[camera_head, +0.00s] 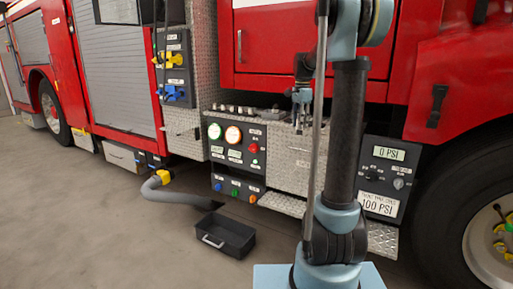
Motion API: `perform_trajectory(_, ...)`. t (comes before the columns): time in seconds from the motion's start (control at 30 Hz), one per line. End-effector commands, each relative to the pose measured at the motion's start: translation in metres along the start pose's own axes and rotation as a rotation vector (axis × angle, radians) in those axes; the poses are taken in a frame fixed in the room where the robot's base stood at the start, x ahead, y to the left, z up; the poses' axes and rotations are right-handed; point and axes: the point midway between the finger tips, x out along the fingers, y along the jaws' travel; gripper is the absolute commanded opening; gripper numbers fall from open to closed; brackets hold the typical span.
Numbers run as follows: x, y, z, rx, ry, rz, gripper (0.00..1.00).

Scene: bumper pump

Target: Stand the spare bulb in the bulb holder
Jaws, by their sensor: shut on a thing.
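My gripper (300,101) points down over the right part of the diamond-plate ledge (283,117), in front of the red truck body. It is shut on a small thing. Something thin and pale shows just below the fingertips, but it is too small to identify as the spare bulb. Several small metallic things (240,109) stand or lie in a row on the ledge, left of my gripper. I cannot tell which of them, if any, is the bulb holder.
The pump panel (236,143) with two lit gauges faces out below the ledge. A pressure display panel (388,165) stands at right. A black open bin (224,236) and a grey hose (178,195) lie on the floor. The floor at left is clear.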

Motion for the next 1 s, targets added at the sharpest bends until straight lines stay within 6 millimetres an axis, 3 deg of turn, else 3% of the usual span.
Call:
perform_trajectory(0.2,0.071,-0.025,-0.009,-0.214,0.0,-0.001,0.08)
perform_trajectory(0.5,0.172,-0.045,-0.015,-0.523,0.001,-0.001,0.08)
perform_trajectory(1.0,0.327,-0.037,-0.009,-1.025,0.001,-0.001,0.08)
